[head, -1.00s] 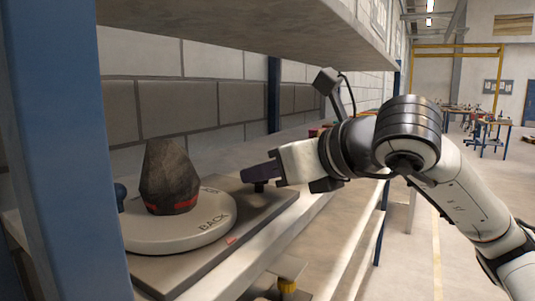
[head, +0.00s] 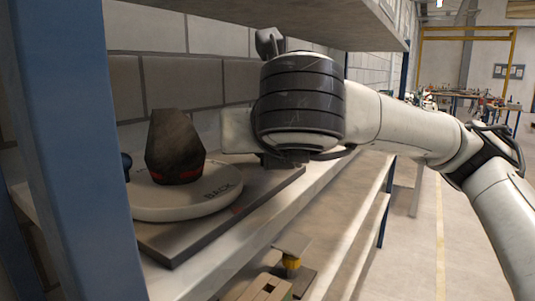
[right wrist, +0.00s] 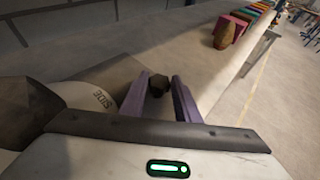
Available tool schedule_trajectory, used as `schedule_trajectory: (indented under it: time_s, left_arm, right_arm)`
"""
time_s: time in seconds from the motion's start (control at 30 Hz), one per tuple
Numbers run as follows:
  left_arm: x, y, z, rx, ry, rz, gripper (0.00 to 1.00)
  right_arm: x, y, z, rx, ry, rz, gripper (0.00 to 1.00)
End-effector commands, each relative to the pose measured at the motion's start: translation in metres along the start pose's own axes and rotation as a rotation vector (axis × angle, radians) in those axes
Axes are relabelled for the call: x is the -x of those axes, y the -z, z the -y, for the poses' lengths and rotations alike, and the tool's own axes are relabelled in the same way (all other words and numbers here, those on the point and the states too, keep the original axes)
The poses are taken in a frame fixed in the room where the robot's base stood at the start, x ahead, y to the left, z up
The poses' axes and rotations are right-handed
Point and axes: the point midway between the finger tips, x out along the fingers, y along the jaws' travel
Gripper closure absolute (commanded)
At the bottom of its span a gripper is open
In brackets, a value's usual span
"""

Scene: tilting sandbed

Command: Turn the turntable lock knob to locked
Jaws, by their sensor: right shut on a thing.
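The white turntable (head: 212,200) lies on a dark base plate (head: 172,242) on the shelf, with "BACK" lettered on its rim. Its "SIDE" mark shows in the right wrist view (right wrist: 100,97). A dark rock with a red band (head: 175,142) stands on the disc. In the right wrist view the purple fingers of my right gripper (right wrist: 158,88) are on either side of a small dark knob (right wrist: 158,83), shut on it. My right wrist hides fingers and knob in the head view. The knob's lock position cannot be read. My left gripper is out of view.
A blue post (head: 75,150) stands close at the left, and an upper shelf (head: 270,22) hangs over the arm. Several coloured blocks (right wrist: 232,28) stand farther along the shelf.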

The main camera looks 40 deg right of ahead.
Motion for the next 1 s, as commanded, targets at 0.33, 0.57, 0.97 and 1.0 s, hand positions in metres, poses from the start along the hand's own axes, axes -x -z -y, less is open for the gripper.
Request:
schedule_trajectory:
  time_s: [0.33, 0.57, 0.97, 1.0]
  left_arm:
    - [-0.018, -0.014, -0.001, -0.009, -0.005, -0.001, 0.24]
    - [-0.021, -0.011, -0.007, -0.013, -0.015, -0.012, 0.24]
    - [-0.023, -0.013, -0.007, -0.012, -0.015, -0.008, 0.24]
    - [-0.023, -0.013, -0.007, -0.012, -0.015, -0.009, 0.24]
  right_arm:
    - [-0.001, 0.004, -0.003, -0.042, 0.114, -0.003, 0.93]
    - [-0.002, 0.004, -0.003, -0.058, 0.159, -0.007, 0.93]
    - [-0.002, 0.004, -0.004, -0.063, 0.181, -0.011, 0.93]
    - [-0.002, 0.004, -0.004, -0.063, 0.181, -0.011, 0.93]
